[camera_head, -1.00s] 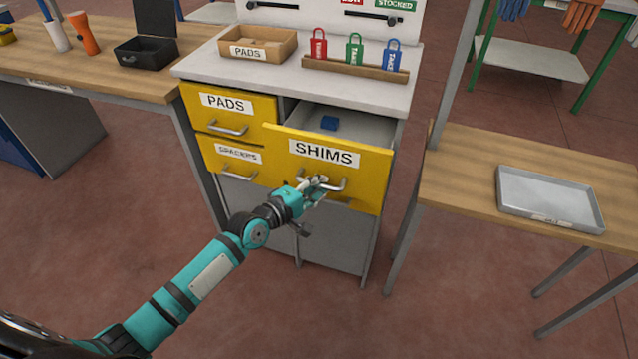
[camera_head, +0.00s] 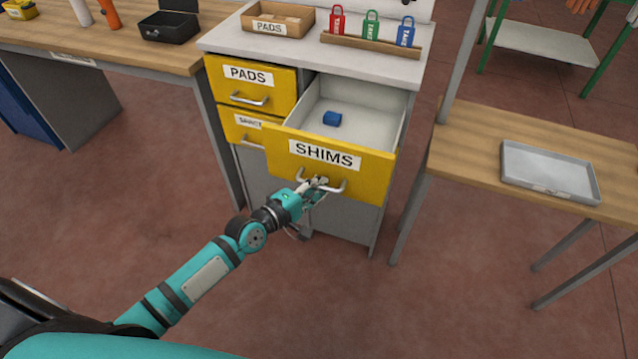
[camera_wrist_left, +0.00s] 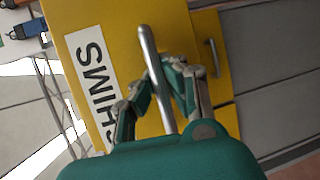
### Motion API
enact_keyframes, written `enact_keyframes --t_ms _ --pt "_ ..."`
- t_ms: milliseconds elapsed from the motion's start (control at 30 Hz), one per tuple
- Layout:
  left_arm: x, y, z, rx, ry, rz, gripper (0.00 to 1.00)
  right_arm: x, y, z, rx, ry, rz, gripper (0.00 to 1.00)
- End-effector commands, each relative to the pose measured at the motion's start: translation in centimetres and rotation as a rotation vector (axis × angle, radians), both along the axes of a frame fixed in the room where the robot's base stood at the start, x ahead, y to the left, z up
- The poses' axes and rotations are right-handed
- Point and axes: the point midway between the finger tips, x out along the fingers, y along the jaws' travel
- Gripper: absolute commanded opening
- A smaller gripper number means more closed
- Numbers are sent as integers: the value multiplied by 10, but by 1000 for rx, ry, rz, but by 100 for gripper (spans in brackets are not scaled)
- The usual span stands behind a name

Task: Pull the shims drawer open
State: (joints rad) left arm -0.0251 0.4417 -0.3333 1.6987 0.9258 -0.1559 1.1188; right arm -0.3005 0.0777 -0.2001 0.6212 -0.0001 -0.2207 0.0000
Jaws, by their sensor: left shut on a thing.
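My left gripper (camera_head: 318,184) is shut on the handle. In the left wrist view the drawer front (camera_wrist_left: 110,25) fills the upper left, and the handle (camera_wrist_left: 152,60) runs between the fingers of my left gripper (camera_wrist_left: 158,95). My right gripper is not in view.
The pads drawer (camera_head: 275,87) and the spacers drawer (camera_head: 233,128) are shut, left of the shims drawer. A wooden pads box (camera_head: 292,14) and a rack of padlocks (camera_head: 385,46) stand on the cabinet top. A side table with a grey tray (camera_head: 545,168) is at the right.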

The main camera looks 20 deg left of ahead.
Motion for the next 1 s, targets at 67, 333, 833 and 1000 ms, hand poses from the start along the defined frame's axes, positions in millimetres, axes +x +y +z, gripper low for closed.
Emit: enact_keyframes --t_ms 67,333,833,1000 --pt "1 0 3 -6 -5 3 0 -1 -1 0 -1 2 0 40" --pt "1 0 2 -4 -4 2 28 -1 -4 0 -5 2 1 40" --pt "-15 7 2 0 1 2 36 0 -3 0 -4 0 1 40" --pt "-47 22 8 2 2 1 36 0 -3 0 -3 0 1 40"
